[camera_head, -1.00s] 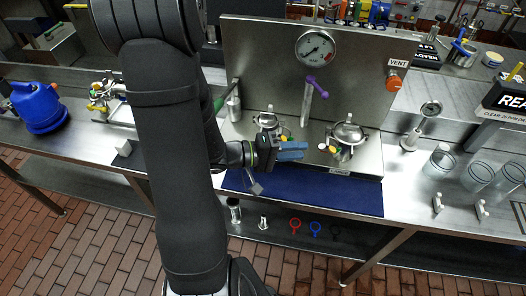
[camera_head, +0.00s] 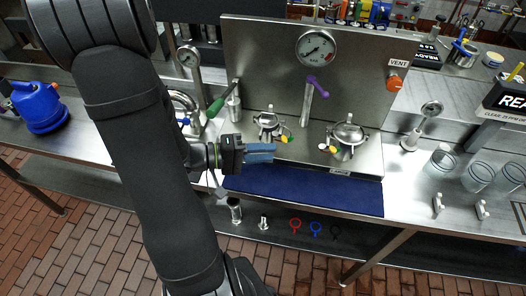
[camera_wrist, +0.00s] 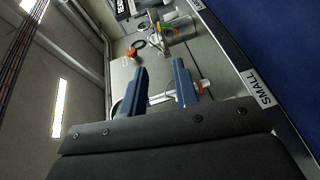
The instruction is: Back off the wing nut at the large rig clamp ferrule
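The large rig clamp ferrule (camera_head: 347,134) stands at the right of the steel rig. A yellow and green piece (camera_head: 331,149), perhaps its wing nut, shows at its front left; its exact shape is too small to tell. The small ferrule (camera_head: 268,122) stands to the left. My gripper (camera_head: 272,152) is just in front of and below the small ferrule, left of the large one. In the wrist view its blue fingers (camera_wrist: 160,84) are apart with nothing held. A clamp with green and yellow parts (camera_wrist: 172,28) lies beyond them, probably the large one.
A purple-handled lever (camera_head: 317,87), a gauge (camera_head: 316,48) and an orange vent knob (camera_head: 394,81) are on the rig's back panel. A green-handled tool (camera_head: 215,108) is left of the rig. A blue mat (camera_head: 310,190) lies clear in front. Glass beakers (camera_head: 478,177) stand right.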

